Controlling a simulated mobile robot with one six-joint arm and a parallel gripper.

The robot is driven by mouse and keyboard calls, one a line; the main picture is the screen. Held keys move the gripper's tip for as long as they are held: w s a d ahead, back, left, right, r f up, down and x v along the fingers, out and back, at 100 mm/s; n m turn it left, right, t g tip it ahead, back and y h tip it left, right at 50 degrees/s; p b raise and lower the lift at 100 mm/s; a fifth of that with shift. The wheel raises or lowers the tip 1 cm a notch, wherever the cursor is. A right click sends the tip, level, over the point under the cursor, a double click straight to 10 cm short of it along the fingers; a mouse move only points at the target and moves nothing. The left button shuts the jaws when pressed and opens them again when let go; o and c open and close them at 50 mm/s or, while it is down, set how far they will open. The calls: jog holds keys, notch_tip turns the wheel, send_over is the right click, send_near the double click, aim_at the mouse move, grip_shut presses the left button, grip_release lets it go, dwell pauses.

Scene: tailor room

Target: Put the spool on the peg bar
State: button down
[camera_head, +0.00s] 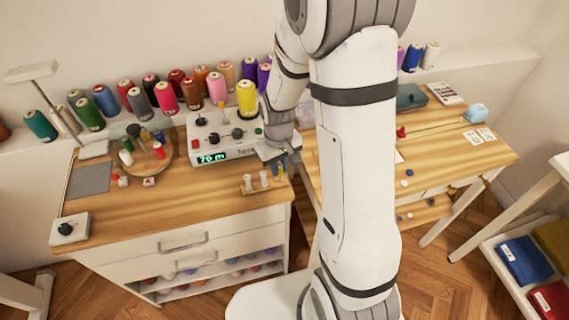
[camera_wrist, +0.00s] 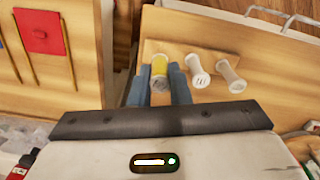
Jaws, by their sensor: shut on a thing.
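A yellow spool (camera_wrist: 159,67) with a pale end is between the two fingers of my gripper (camera_wrist: 158,86) in the wrist view. My gripper is shut on it. The wooden peg bar (camera_wrist: 182,48) lies just beyond, with two white spools (camera_wrist: 198,73) (camera_wrist: 231,77) standing on it, right of the yellow one. The yellow spool is in line with them at the bar's left end; I cannot tell whether it rests on a peg. In the head view my gripper (camera_head: 282,165) is over the right end of the peg bar (camera_head: 262,188), near the table's front right edge.
A control box (camera_head: 222,135) with knobs and a green display stands behind the peg bar. A round wooden tray (camera_head: 150,162) with small spools is to the left. Several large thread cones line the back shelf. A gap separates this table from the right-hand table (camera_head: 440,140).

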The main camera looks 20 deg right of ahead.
jog(key=shift+f, duration=0.1)
jog(key=shift+f+b, duration=0.6)
jog(key=c, duration=1.3)
grip_release()
jog(key=shift+r, duration=0.1)
jog(key=s+r+m+t+p, duration=0.1)
jog(key=s+r+p, duration=0.2)
jog(key=r, duration=0.7)
jog(key=s+r+t+p, duration=0.1)
jog(key=s+r+p, duration=0.2)
jog(key=r, duration=0.6)
jog(key=shift+s+d+r+m+t, duration=0.25)
jog(key=shift+s+r+m, duration=0.1)
jog(key=shift+s+r, duration=0.95)
jog(key=shift+s+d+r+m+t, duration=0.15)
jog(key=shift+s+d+r+m, duration=0.15)
jog(key=shift+s+r, duration=1.05)
jog(key=shift+s+d+r+m+t, duration=0.3)
jog(key=shift+s+r, duration=0.7)
jog(key=shift+s, duration=0.6)
